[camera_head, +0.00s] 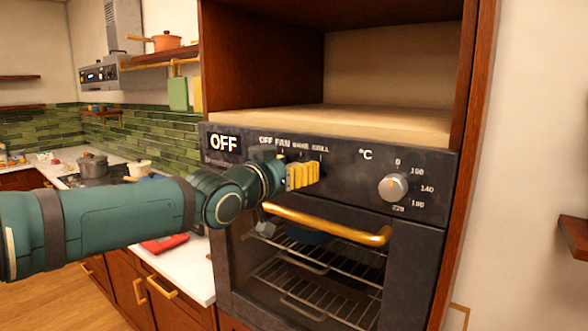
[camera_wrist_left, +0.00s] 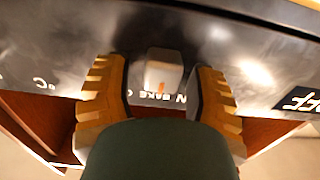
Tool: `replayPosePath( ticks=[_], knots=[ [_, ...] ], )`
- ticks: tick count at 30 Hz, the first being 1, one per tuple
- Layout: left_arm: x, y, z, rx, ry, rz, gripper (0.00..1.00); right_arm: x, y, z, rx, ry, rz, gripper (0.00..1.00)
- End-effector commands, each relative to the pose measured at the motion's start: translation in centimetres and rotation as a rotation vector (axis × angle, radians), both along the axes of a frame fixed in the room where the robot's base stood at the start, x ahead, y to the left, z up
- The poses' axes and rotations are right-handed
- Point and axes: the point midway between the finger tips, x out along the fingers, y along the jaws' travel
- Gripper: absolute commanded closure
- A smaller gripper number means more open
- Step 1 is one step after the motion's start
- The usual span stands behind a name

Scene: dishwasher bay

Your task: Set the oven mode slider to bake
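The oven mode slider (camera_wrist_left: 164,72) is a pale block with an orange mark on the oven's dark control panel (camera_head: 338,180). In the wrist view, which is upside down, it stands close to the printed FAN and BAKE labels; its exact setting is hard to tell. My left gripper (camera_head: 300,176) is at the panel below the mode labels, and hides the slider in the head view. In the wrist view its yellow ribbed fingers (camera_wrist_left: 160,100) are apart, one on each side of the slider, with narrow gaps visible. My right gripper is not in view.
A temperature knob (camera_head: 393,187) is to the right on the panel. A gold door handle (camera_head: 327,224) sticks out just below my gripper. The oven door is closed. A counter (camera_head: 184,265) with a red item (camera_head: 165,243) is at the left.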

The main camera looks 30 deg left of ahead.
Motion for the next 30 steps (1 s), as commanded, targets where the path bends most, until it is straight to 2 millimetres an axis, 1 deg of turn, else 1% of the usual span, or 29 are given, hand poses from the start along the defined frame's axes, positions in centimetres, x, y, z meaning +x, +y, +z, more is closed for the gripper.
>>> replayPosePath(
  ticks=[10, 14, 17, 27, 30],
  knots=[
    [-0.1, 0.0, -0.1, -0.001, 0.002, 0.000, 0.38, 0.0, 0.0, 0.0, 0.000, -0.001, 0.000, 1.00],
    [-1.1, 0.2, 0.0, -0.001, 0.000, 0.001, 0.38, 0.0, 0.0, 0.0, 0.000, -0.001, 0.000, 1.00],
    [-2.6, 0.3, 0.0, -0.002, 0.000, 0.001, 0.38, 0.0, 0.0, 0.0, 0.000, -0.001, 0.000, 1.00],
    [-8.7, 0.7, 0.0, -0.002, -0.002, 0.000, 0.38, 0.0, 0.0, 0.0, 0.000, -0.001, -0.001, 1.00],
    [-10.1, 0.8, 0.0, -0.001, -0.002, 0.000, 0.38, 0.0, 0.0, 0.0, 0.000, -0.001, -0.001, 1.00]
  ],
)
